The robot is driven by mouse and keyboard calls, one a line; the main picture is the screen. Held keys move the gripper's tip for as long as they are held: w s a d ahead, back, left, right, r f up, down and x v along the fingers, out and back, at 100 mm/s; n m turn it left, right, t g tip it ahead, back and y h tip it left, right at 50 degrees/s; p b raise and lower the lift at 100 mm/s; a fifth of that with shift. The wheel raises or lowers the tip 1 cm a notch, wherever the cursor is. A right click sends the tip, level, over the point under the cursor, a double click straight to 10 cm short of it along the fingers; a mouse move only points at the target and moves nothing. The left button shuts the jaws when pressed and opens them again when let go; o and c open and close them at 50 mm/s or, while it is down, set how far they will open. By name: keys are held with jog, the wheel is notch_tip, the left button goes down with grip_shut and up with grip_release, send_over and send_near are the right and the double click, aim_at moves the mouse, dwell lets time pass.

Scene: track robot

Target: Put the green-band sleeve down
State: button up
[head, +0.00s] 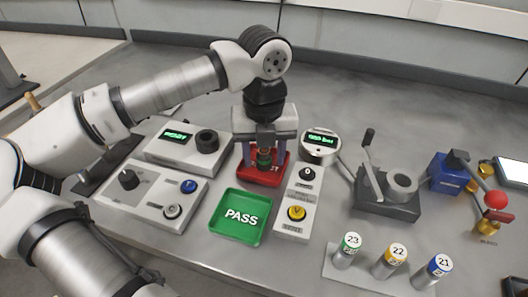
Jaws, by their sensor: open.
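My gripper (264,158) points down over a red tray (273,179), with its two fingers apart. A small cylinder (263,160) with dark, green and brownish parts stands upright between the fingers, at the tray. I cannot tell whether its base rests on the tray floor, as the fingers partly hide it. Another green-banded cylinder (347,252), silver with 23 on its white top, stands on the pale strip at the front right, away from my gripper.
A green PASS tray (229,236) lies in front left of the red one. A button panel (295,211) stands close on the right, a display box (183,153) on the left. Yellow-banded (391,261) and blue-banded (433,271) cylinders stand front right. A grey lever press (386,205) is beyond the panel.

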aim_at(265, 151)
notch_tip(265, 151, up, 12)
dwell(0.4)
jog(key=shift+d, duration=0.15)
